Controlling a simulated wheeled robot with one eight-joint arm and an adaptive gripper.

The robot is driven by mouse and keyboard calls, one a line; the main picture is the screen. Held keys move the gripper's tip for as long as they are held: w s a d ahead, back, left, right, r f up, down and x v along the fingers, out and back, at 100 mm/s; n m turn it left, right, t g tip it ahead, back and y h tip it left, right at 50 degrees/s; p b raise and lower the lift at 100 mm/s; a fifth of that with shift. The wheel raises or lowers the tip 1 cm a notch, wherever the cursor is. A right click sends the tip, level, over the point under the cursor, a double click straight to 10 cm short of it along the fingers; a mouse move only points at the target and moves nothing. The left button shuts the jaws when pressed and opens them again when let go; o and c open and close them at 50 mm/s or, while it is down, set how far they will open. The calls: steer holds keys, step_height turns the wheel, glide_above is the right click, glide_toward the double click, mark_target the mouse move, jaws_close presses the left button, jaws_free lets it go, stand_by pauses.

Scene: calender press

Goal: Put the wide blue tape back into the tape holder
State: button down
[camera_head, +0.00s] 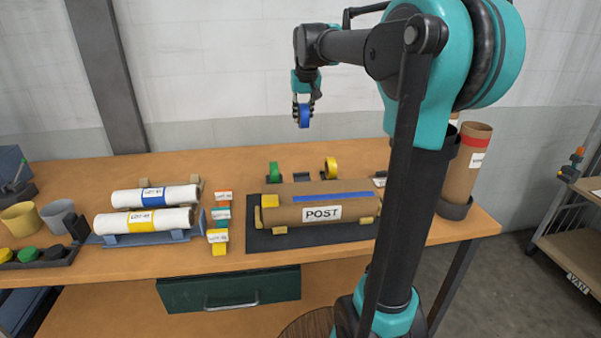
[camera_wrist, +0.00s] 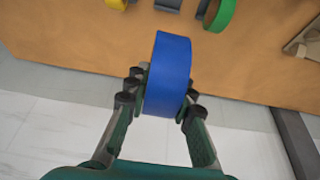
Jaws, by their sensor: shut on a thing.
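The wide blue tape (camera_head: 304,118) is a blue roll, held high above the back of the table. My gripper (camera_head: 303,100) is shut on it, with a finger on each side. In the wrist view the blue tape (camera_wrist: 168,75) fills the middle, between the fingers of my gripper (camera_wrist: 160,100). At the back of the table stand a green tape (camera_head: 273,171) and a yellow tape (camera_head: 331,168), with a gap between them. In the wrist view a grey holder piece (camera_wrist: 168,5) lies between the yellow tape and green tape (camera_wrist: 222,14), with no roll on it.
A brown roll labelled POST (camera_head: 322,202) lies in front of the tapes. White rolls (camera_head: 145,221) lie on a blue cradle to the left. A tall brown tube (camera_head: 467,170) stands at the right. The air around the held tape is clear.

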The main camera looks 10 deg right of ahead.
step_height(320, 180, down, 20)
steer(key=shift+r, duration=0.1)
stand_by(0.5)
steer(key=c, duration=1.3)
jaws_free()
steer(key=v, duration=1.2)
